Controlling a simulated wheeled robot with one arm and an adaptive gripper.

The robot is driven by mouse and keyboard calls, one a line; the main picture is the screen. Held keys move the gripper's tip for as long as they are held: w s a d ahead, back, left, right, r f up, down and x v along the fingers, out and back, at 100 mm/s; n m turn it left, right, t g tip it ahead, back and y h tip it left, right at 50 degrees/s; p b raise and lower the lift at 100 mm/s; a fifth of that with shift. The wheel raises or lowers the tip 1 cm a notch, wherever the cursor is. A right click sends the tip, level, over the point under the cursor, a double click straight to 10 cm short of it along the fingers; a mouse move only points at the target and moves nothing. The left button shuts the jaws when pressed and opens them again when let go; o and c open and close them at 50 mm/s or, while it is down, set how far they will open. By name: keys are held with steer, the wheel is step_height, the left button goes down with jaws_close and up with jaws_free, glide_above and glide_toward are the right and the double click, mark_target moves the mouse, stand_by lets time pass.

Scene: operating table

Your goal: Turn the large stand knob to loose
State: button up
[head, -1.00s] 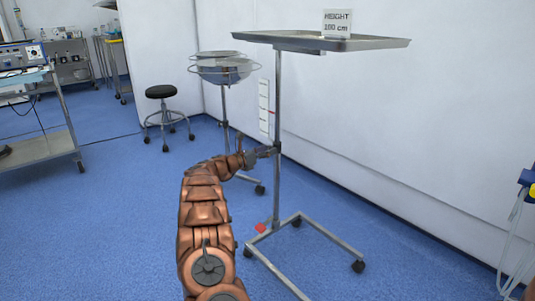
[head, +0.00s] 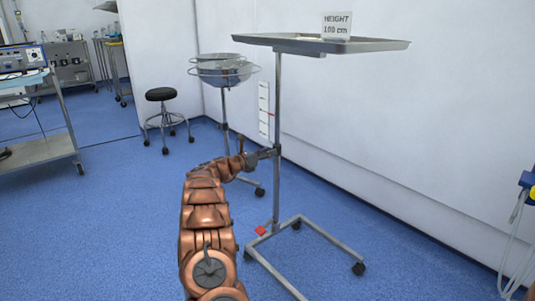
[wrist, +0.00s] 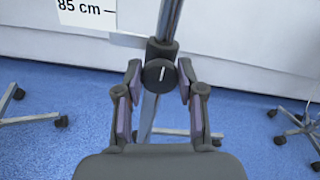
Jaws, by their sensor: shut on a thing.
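The stand (head: 277,110) is a steel post on a wheeled base, with a flat tray (head: 375,44) on top. Its large knob (wrist: 159,76) is a dark round disc with a white line, on a collar around the post in the wrist view. The line is near upright, leaning slightly. My gripper (wrist: 159,82) has its two fingertips on either side of the knob, shut on it. In the head view my gripper (head: 262,154) meets the post at mid height, and the knob is too small and covered to make out there.
A card reading "HEIGHT 100 cm" (head: 337,25) stands on the tray. A height scale (head: 264,110) is on the wall behind; "85 cm" (wrist: 87,12) shows in the wrist view. A basin stand (head: 225,72) and stool (head: 161,96) stand left. A red pedal (head: 261,231) is low on the base.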

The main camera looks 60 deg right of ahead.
steer(key=shift+r+n+p, duration=0.1)
steer(key=shift+n+p, duration=0.3)
steer(key=shift+p, duration=0.05)
steer(key=shift+f+n+p, duration=0.2)
steer(key=shift+n+p, duration=3.75)
steer(key=shift+n, duration=4.85)
steer(key=shift+f+n+p, duration=0.2)
steer(key=shift+n+p, duration=3.75)
steer(key=shift+n, duration=4.85)
steer(key=o, duration=1.2)
steer(key=shift+c, duration=0.2)
